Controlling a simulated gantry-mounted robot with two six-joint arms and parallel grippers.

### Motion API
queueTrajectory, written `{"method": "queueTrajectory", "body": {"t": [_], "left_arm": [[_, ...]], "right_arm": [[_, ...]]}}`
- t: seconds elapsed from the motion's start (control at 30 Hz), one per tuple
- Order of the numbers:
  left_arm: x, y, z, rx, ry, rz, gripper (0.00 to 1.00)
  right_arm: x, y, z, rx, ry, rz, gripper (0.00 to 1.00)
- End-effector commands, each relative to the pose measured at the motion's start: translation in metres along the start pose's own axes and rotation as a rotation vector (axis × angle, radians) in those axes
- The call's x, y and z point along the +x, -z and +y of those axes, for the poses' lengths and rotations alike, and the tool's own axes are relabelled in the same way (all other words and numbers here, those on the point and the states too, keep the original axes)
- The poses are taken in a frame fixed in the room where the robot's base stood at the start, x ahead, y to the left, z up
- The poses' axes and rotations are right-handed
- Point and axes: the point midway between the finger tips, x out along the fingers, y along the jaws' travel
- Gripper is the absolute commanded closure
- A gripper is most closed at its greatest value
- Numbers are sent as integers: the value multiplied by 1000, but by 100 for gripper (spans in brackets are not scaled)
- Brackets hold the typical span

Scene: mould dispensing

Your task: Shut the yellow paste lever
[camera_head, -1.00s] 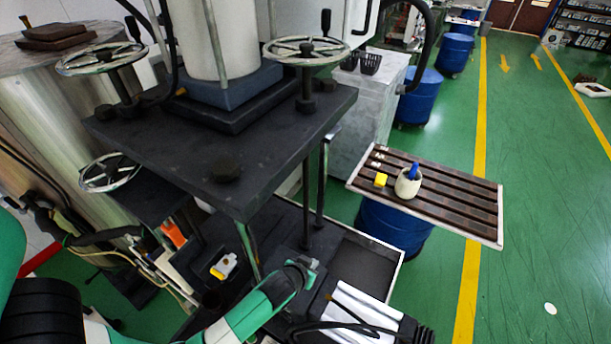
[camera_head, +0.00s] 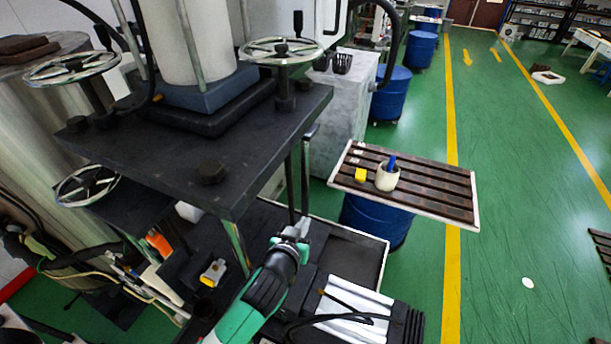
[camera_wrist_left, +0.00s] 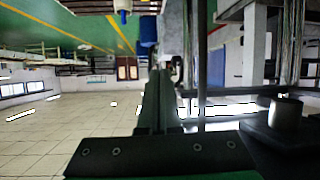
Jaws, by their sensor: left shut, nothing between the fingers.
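A small yellow and white piece (camera_head: 213,272), which looks like the yellow paste lever, sits low under the black press plate, left of my arm. It is too small to tell whether the lever is open or shut. An orange piece (camera_head: 159,242) is up and left of it. My left gripper (camera_head: 299,228) is shut and empty, beside the press post and to the right of the yellow piece, apart from it. In the left wrist view its closed fingers (camera_wrist_left: 158,95) point away, with nothing between them. My right gripper is not in view.
The black press plate (camera_head: 205,145) with handwheels overhangs the area to the left. A slotted bench (camera_head: 430,193) on a blue drum holds a white cup (camera_head: 387,178) and a yellow block (camera_head: 361,175). A black tray (camera_head: 355,262) is near my gripper. Green floor lies open on the right.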

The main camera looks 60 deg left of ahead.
Motion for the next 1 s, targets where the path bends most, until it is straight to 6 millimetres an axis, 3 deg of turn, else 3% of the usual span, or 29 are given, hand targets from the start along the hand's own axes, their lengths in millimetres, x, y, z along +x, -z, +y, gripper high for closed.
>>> {"method": "queueTrajectory", "body": {"t": [0.6,0.8,1.0], "left_arm": [[-26,118,6,-121,35,367,100],[-34,137,6,-141,38,430,100],[-36,141,6,-146,39,444,100]], "right_arm": [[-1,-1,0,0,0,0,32],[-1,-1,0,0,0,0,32],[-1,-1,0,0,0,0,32]]}}
